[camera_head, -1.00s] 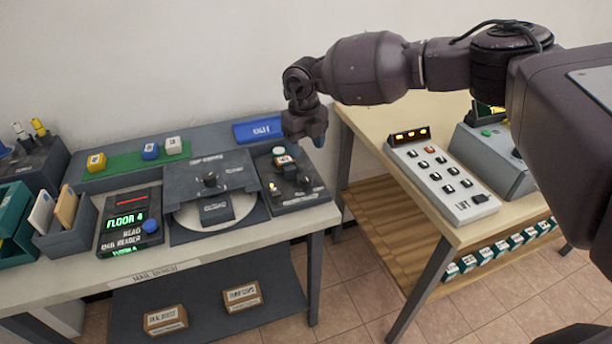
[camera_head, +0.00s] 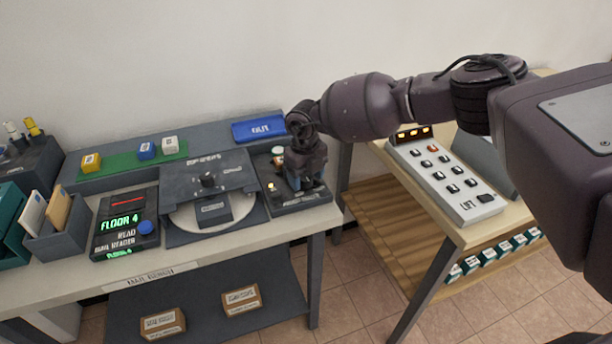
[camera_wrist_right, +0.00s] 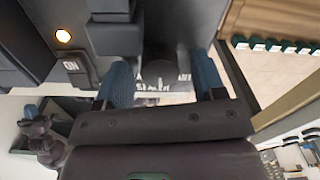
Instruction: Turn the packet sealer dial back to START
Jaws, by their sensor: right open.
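The packet sealer seems to be the dark panel (camera_head: 290,207) at the right end of the mail desk. My right gripper (camera_head: 309,186) is low over its right part and hides much of it. White lettering behind the knob is partly hidden, so I cannot read where the dial points. A lit amber lamp (camera_wrist_right: 63,36) sits to the left. My left gripper is not in view.
A dark unit with a round plate (camera_head: 185,218) and small knob stands left of the panel. A blue tray (camera_head: 259,130) lies behind. The floor reader (camera_head: 125,224) is further left. A keypad box (camera_head: 446,180) stands on the wooden table across a gap.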

